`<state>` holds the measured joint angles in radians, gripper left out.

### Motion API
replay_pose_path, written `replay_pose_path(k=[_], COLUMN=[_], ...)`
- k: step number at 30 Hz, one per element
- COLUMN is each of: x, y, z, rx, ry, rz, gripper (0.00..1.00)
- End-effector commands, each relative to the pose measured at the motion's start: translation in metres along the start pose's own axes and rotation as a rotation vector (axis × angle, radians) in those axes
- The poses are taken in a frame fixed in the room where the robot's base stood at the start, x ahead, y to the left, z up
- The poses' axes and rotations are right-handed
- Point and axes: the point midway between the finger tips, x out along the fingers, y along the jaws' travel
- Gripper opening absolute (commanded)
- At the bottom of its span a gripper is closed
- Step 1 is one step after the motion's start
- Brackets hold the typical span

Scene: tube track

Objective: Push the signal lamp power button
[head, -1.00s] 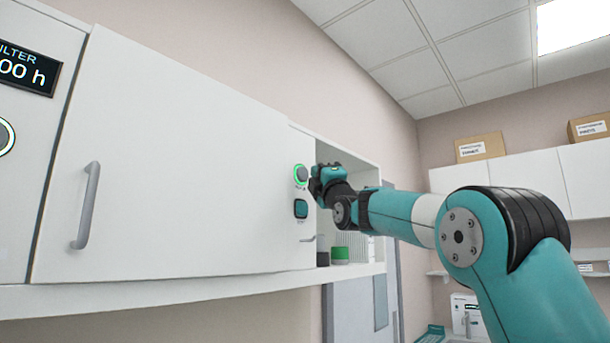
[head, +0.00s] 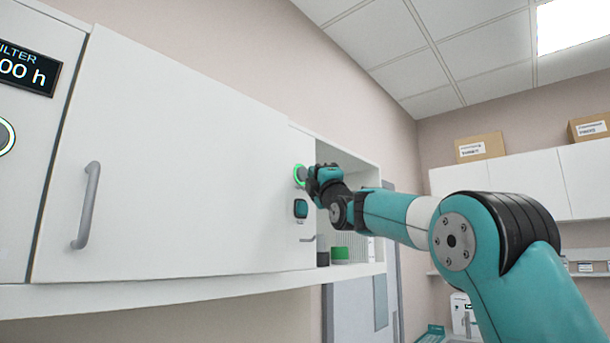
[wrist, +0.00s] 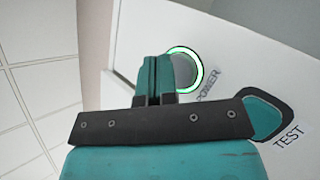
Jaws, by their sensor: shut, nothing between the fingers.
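The power button is a round grey button with a lit green ring (wrist: 186,72), labelled POWER in the wrist view. In the head view the power button (head: 299,175) sits on the narrow panel right of the large cabinet door, partly hidden by my gripper. My gripper (wrist: 155,62) is shut and empty, its fingertips over the left part of the button in the wrist view. In the head view my gripper (head: 312,178) is right at the button. I cannot tell whether the tips touch it. A teal TEST button (wrist: 262,117) lies below the power button.
The large white cabinet door (head: 175,160) with a grey handle (head: 86,205) is shut. An open shelf holds a green-topped container (head: 340,253) right of the panel. A small handle (head: 307,239) sits below the TEST button. White wall cabinets (head: 520,185) stand at the right.

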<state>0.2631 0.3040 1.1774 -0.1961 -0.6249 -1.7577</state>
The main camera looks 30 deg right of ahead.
Motion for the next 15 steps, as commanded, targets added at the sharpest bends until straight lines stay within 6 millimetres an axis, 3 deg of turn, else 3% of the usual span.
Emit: replay_pose_path(k=[15], x=[0.0032], y=[-0.0024], z=[-0.0023], rx=[0.000], ry=[0.000], rz=[0.000], gripper=[0.00])
